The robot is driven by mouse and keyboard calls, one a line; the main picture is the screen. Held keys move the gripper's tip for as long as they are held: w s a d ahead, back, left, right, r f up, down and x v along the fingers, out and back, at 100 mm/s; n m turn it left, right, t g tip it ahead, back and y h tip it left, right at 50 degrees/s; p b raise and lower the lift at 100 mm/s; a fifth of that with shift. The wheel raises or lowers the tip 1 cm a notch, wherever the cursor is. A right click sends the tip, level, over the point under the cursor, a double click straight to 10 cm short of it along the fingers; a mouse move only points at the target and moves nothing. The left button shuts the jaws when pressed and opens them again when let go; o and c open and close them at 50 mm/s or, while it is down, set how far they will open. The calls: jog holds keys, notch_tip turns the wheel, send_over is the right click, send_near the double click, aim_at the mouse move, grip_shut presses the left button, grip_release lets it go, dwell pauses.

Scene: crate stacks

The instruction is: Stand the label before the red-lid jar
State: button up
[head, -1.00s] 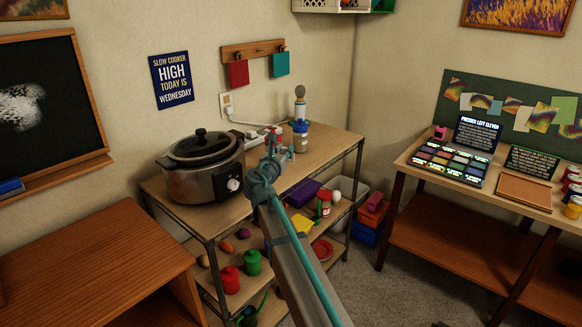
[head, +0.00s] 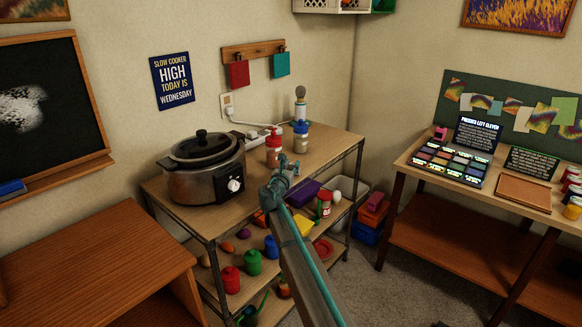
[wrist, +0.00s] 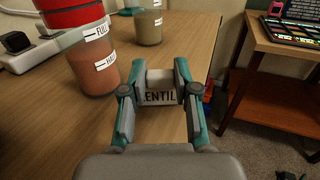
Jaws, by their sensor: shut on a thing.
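My gripper (wrist: 160,80) is shut on a small white label (wrist: 160,97) with dark letters, of which "ENTIL" shows; the fingers cover its ends. The label is upright, over the shelf top, and I cannot tell whether it touches the wood. The red-lid jar (wrist: 92,63) stands to the left of the label, apart from it, with "FULL" and "HALF" marks and reddish-brown contents. In the head view the red-lid jar (head: 273,157) stands right of the slow cooker, and my gripper (head: 287,165) is at the shelf's front edge.
A blue-lid jar (head: 301,140) stands behind and right of the red-lid jar. The slow cooker (head: 203,170) fills the left of the shelf top (head: 325,148). A white power strip (wrist: 40,50) and cords lie at the back left. The wood right of the label is clear up to the edge.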

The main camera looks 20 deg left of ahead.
jog(key=shift+f, duration=0.2)
jog(key=o, duration=0.8)
jog(key=shift+r, duration=0.1)
